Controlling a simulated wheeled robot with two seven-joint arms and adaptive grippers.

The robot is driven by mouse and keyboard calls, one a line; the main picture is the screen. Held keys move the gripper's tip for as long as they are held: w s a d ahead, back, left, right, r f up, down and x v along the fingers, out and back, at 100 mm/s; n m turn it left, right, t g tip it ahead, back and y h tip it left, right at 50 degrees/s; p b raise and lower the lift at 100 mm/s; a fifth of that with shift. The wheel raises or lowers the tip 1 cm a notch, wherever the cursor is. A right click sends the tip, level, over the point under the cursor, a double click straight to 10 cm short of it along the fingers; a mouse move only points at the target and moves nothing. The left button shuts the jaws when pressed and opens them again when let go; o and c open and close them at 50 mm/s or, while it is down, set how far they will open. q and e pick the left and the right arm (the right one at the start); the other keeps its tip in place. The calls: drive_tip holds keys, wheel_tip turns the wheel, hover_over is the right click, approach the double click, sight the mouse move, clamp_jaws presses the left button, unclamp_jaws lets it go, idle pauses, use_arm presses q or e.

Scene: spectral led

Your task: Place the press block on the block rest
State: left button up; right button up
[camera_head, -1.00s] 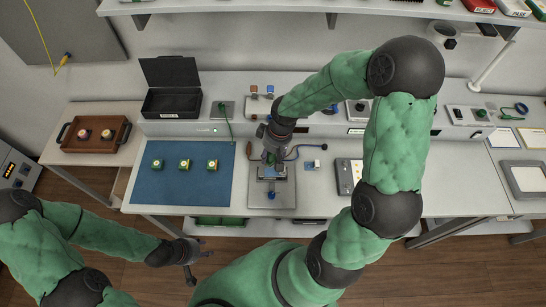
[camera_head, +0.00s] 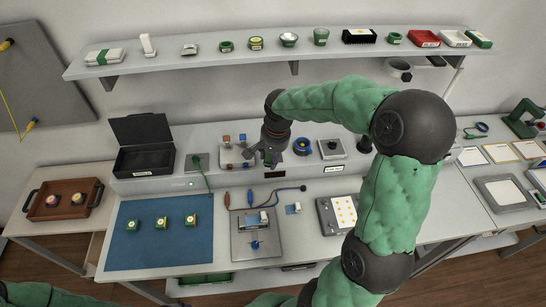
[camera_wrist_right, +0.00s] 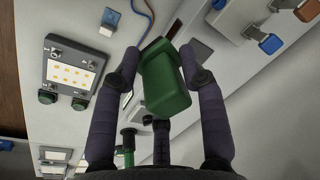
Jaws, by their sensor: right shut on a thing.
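My right gripper (camera_wrist_right: 165,70) is shut on a green block, the press block (camera_wrist_right: 163,88), in the right wrist view. In the head view this gripper (camera_head: 270,158) is over the raised grey ledge behind the table, and the block is mostly hidden there. A dark flat rectangle (camera_wrist_right: 201,49) lies beyond the block in the wrist view; I cannot tell whether it is the block rest. A grey plate with a small fixture (camera_head: 240,249) lies on the table in front of the gripper, clear of it. My left gripper is out of view.
A blue mat (camera_head: 150,250) with several green-and-yellow blocks lies at left. An open black box (camera_head: 143,160) and a small device (camera_head: 232,157) stand on the ledge. A panel with yellow squares (camera_head: 342,213) lies right of the plate. A loaded shelf (camera_head: 230,63) runs above.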

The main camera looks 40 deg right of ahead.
drive_tip(key=shift+w+d+r, duration=0.1)
drive_tip(key=shift+d+r, duration=0.05)
drive_tip(key=shift+d, duration=0.15)
drive_tip(key=w+d+f, duration=0.2)
drive_tip(key=w+f, duration=0.1)
drive_tip(key=w+d+f, duration=0.6)
drive_tip(key=w, duration=0.1)
drive_tip(key=shift+d, duration=0.25)
drive_tip(key=shift+w+d+f, duration=0.1)
drive_tip(key=shift+w+f, duration=0.05)
drive_tip(key=shift+f, duration=0.1)
wheel_tip(320, 180, down, 3)
drive_tip(key=shift+w+d+f+b, duration=0.15)
drive_tip(key=shift+f+b, duration=0.05)
drive_tip(key=shift+b, duration=0.1)
